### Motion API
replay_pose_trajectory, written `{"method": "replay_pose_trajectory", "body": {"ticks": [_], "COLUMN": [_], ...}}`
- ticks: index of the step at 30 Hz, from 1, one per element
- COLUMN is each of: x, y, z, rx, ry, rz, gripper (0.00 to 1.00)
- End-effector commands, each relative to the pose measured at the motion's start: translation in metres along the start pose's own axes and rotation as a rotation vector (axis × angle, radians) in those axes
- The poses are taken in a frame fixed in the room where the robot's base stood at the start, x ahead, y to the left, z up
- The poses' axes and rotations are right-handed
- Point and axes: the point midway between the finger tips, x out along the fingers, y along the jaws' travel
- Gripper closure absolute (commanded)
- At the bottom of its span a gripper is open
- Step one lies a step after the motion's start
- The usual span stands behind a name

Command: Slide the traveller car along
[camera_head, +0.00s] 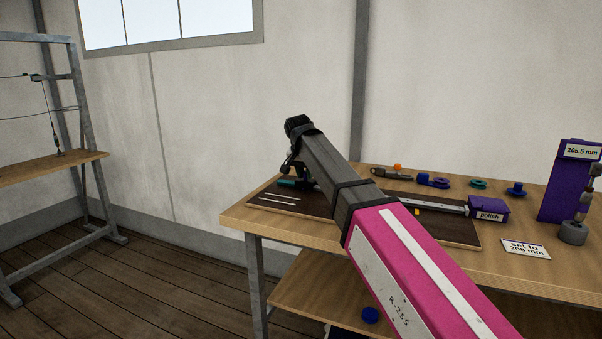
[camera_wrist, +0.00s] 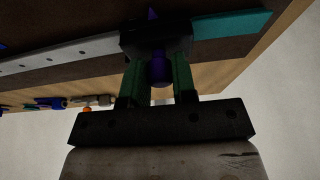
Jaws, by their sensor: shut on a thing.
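The traveller car (camera_wrist: 140,42) is a dark block on a pale metal track (camera_wrist: 70,58) in the wrist view, with a purple knob (camera_wrist: 159,70) standing out from it. My gripper (camera_wrist: 158,78) has its two green fingers on either side of this knob, shut on it. In the head view my gripper (camera_head: 289,167) is low over the left end of the dark board, and my arm hides most of the car. The track shows in the head view (camera_head: 437,204) to the right of my arm.
A teal piece (camera_wrist: 232,24) lies beyond the car. The dark board (camera_head: 275,199) lies on a wooden bench (camera_head: 240,216). A purple "polish" box (camera_head: 489,210), a "set to 208 mm" card (camera_head: 526,249) and a purple "205.5 mm" stand (camera_head: 562,190) are at the right. Small parts lie behind.

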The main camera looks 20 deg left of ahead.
Motion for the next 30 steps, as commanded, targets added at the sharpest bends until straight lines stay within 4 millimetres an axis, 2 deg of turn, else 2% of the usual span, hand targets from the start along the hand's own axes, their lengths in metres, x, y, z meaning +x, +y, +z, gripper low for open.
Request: {"method": "replay_pose_trajectory", "body": {"ticks": [30], "x": [-0.001], "y": [0.062], "z": [0.000], "rx": [0.001], "ry": [0.004], "rz": [0.001], "gripper": [0.95]}}
